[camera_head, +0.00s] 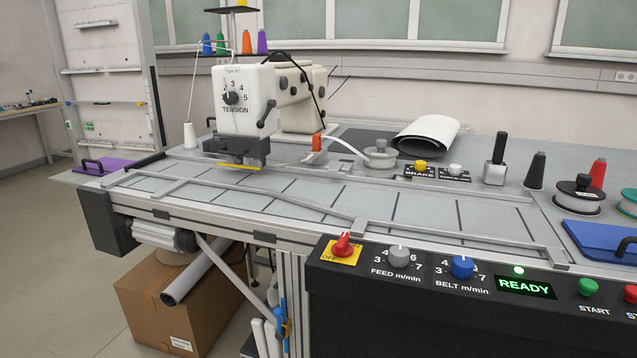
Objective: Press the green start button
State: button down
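The green start button (588,287) sits on the black control panel (420,310) at the lower right, above the label START. A red button (630,294) stands to its right, cut by the picture's edge; its label is only partly visible. A display (525,286) left of the green button reads READY in green, with a lit green lamp (519,270) above it. My gripper is not in view.
A red rotary switch (343,244), a grey feed knob (398,255) and a blue belt knob (462,267) share the panel. A blue board (605,243) lies behind the green button. A sewing machine (250,100) stands on the table. The space before the panel looks clear.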

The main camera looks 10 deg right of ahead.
aim_at(588, 285)
jog(key=k+z, duration=0.1)
jog(key=z, duration=1.2)
